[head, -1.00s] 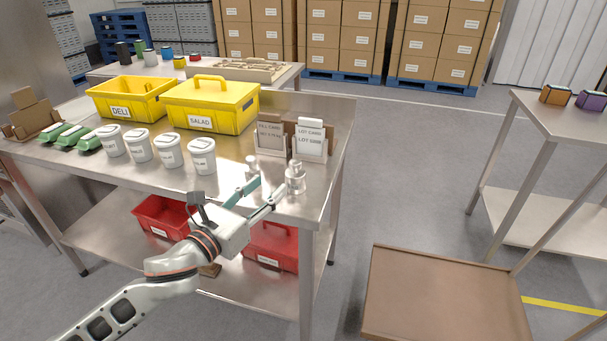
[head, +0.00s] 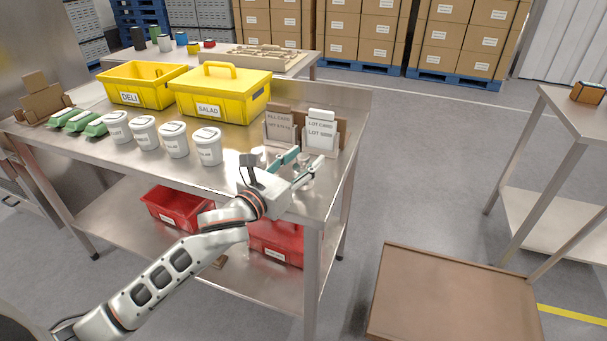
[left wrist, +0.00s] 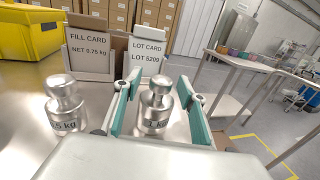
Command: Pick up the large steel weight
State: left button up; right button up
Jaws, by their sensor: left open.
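The large steel weight (left wrist: 157,108), a knobbed cylinder marked 1 kg, stands upright on the steel table (head: 352,110). In the left wrist view it is between the two teal fingers of my left gripper (left wrist: 157,82), with a gap visible on both sides. The left gripper also shows in the head view (head: 307,160), open at the table's right front corner, mostly hiding the weight. A smaller steel weight (left wrist: 66,103), marked .5 kg as far as I can read, stands outside the left finger. My right gripper is not in view.
A fill card (left wrist: 90,42) and a lot card (left wrist: 146,55) stand in holders just behind the weights. White tubs (head: 207,146) line the front edge to the left. Yellow SALAD (head: 208,108) and DELI (head: 127,97) bins stand behind them.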

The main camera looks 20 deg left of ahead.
pick_arm(q)
grip_shut()
notch_tip(320, 180, up, 7)
jog(key=shift+r+p, duration=0.1)
jog(key=shift+p, duration=1.1)
notch_tip(320, 180, up, 13)
jog(key=p, duration=0.4)
jog(key=shift+r, duration=0.15)
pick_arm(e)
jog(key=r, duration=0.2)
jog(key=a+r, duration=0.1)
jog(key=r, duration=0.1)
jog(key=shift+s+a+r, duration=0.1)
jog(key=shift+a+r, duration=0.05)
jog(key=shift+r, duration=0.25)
